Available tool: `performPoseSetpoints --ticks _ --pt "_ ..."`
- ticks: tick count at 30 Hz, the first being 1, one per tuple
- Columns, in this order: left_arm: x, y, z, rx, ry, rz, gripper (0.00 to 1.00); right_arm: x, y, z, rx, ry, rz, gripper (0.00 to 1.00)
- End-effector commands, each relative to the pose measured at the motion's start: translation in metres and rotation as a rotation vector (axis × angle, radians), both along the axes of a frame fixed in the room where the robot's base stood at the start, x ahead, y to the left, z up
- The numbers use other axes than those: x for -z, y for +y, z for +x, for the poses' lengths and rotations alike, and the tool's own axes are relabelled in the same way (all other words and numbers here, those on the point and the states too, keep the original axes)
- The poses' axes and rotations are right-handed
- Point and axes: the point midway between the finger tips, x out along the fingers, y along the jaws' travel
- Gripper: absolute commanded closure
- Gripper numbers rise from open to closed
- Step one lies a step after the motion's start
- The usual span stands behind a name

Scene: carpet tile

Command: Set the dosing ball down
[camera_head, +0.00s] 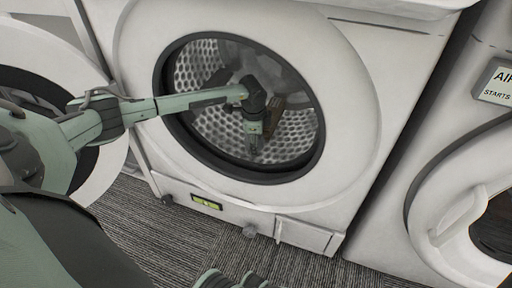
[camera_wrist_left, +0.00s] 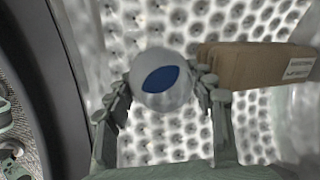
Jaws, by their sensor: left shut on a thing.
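The dosing ball (camera_wrist_left: 162,80), pale grey-white with a blue oval patch, is held between the fingertips of my left gripper (camera_wrist_left: 163,92) in the left wrist view. The left arm reaches through the open round door of the washing machine, and in the head view the left gripper (camera_head: 252,143) points down inside the perforated drum (camera_head: 298,135). The ball cannot be made out in the head view. The drum wall shows behind the ball; whether the ball touches it, I cannot tell. Green parts at the head view's bottom edge may be my right gripper (camera_head: 230,281), cut off.
A brown box (camera_wrist_left: 258,66) with a white label lies in the drum to the right of the ball; it also shows in the head view (camera_head: 272,111). The dark door rim (camera_head: 172,125) surrounds the arm. Another machine (camera_head: 430,190) stands at the right.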

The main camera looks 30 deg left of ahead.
Motion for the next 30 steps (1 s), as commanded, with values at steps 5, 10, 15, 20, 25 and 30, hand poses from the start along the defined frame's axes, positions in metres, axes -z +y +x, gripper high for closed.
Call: performPoseSetpoints --ticks 5,10,15,20,25,30 --pt "0.025 -0.001 0.000 0.001 0.001 0.000 0.75 0.000 0.001 0.001 0.001 -0.022 -0.014 0.23" --pt "0.024 0.000 0.000 0.001 0.001 0.000 0.75 -0.002 0.001 0.001 0.001 -0.023 -0.015 0.23" --pt "0.028 -0.001 0.000 0.001 0.002 -0.001 0.75 0.001 0.001 0.001 0.001 -0.020 -0.016 0.23" --pt "0.027 0.000 0.000 0.001 0.002 -0.001 0.38 0.000 0.002 0.002 0.001 -0.019 -0.016 0.23" --pt "0.027 0.000 0.000 0.001 0.001 0.000 0.38 0.000 0.002 0.002 0.001 -0.019 -0.017 0.23" --pt "0.016 -0.001 -0.001 0.000 0.000 0.000 0.38 -0.006 0.001 0.001 0.000 -0.024 -0.016 0.23"
